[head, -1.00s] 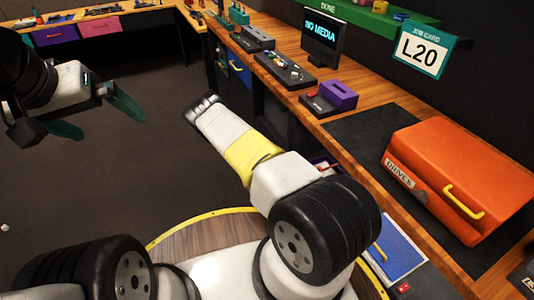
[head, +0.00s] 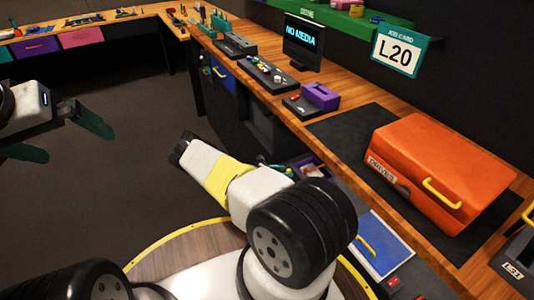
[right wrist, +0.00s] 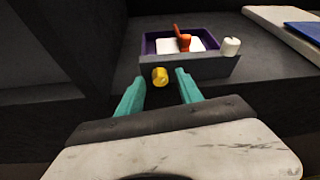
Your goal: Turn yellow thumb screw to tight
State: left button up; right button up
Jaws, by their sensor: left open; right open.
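The yellow thumb screw (right wrist: 160,77) shows in the right wrist view on the front of a small grey box (right wrist: 207,68). My right gripper (right wrist: 158,86) is open, with its teal fingers apart. In that picture the screw lies between and just beyond the fingertips; I cannot tell how far off it is. The screw cannot be made out in the head view, where my right arm stands in front of that area. My left gripper (head: 58,134) is open and empty over the floor at the far left of the head view.
The grey box has a purple-lined tray (right wrist: 150,44) with an orange part (right wrist: 182,40) and a white knob (right wrist: 231,46) at its right. An orange case (head: 440,170) sits on the workbench (head: 345,100). A blue panel (head: 385,245) stands right of my arm. The floor at left is clear.

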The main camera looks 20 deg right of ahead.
grip_shut()
dwell(0.4)
jog(key=shift+s+m+t, duration=0.15)
jog(key=shift+m+t, duration=0.65)
jog(key=shift+m, duration=0.35)
jog(key=shift+s+m+t, duration=0.15)
jog(key=shift+m+t, duration=0.65)
jog(key=shift+m, duration=0.35)
grip_release()
